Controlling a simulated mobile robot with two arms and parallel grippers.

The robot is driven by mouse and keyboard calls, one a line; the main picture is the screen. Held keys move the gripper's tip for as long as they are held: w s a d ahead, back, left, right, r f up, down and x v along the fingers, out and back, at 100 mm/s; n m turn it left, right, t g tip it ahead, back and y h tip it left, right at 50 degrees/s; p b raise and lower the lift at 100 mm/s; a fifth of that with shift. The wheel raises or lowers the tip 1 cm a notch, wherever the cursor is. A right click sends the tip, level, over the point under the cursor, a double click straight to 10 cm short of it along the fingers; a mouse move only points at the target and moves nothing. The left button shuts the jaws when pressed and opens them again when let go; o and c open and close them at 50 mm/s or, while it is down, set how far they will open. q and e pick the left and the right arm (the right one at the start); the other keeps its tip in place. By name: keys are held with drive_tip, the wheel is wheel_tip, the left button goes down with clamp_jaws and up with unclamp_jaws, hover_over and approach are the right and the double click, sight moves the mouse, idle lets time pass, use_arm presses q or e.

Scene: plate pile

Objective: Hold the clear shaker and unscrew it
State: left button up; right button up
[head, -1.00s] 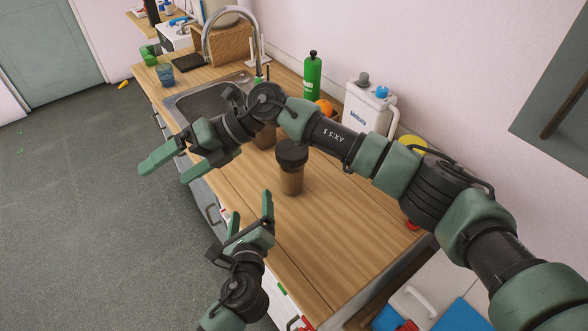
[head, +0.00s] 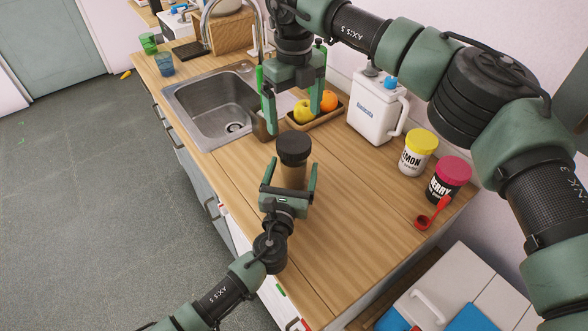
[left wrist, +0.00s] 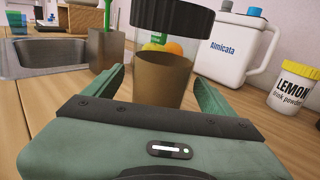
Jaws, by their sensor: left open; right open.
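The clear shaker (head: 293,172), with brown contents and a black lid (head: 292,147), stands upright on the wooden counter. In the left wrist view the shaker (left wrist: 166,80) stands straight ahead, its lid cut off by the top edge. My left gripper (head: 291,178) is open, with its fingers on either side of the shaker's body; I cannot tell if they touch it. My right gripper (head: 293,118) is open and empty, pointing down above and behind the shaker, with its fingertips over the counter.
A sink (head: 215,105) lies to the left. A brown utensil holder (head: 263,125) and a fruit tray (head: 330,119) stand behind the shaker. A white jug (head: 374,108), a lemon tub (head: 417,152), a berry tub (head: 447,180) and a red scoop (head: 432,215) stand right. The front counter is clear.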

use_arm(q)
drive_tip(key=shift+w+d, duration=0.1)
drive_tip(key=shift+w, duration=0.5)
